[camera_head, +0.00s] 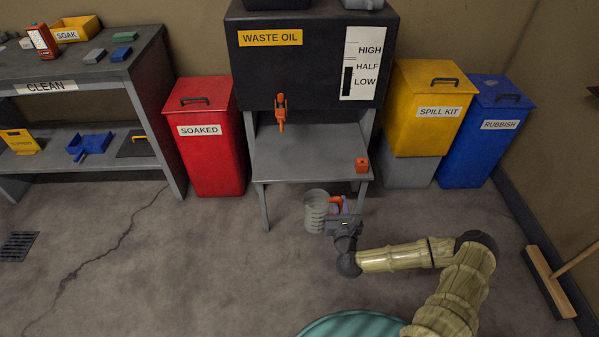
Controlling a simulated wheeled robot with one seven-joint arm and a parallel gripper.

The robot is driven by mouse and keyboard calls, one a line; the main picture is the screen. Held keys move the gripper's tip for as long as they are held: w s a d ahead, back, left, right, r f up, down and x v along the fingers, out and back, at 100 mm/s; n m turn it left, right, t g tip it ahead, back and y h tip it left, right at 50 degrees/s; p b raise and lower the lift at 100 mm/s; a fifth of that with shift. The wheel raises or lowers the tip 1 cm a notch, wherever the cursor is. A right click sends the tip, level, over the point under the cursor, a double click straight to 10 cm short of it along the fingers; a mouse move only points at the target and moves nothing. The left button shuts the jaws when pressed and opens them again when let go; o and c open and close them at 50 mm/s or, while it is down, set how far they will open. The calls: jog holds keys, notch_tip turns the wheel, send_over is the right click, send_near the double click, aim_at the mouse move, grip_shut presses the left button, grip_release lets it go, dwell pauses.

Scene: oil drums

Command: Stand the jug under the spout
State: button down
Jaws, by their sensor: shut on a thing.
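The jug (316,211) is a clear, greyish ribbed vessel that looks upright, low in front of the stand's front right leg. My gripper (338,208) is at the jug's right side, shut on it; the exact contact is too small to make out. The orange spout (281,111) sticks out from the front of the black waste oil tank (305,68). Below the spout is a bare grey shelf (290,155). The jug is lower than this shelf and right of the spout.
A red soaked bin (210,150) stands left, with yellow spill kit (430,95) and blue rubbish (490,145) bins right. A broom (550,285) lies at far right.

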jog(key=s+r, duration=0.6)
jog(key=shift+r, duration=0.15)
jog(key=shift+d, duration=0.1)
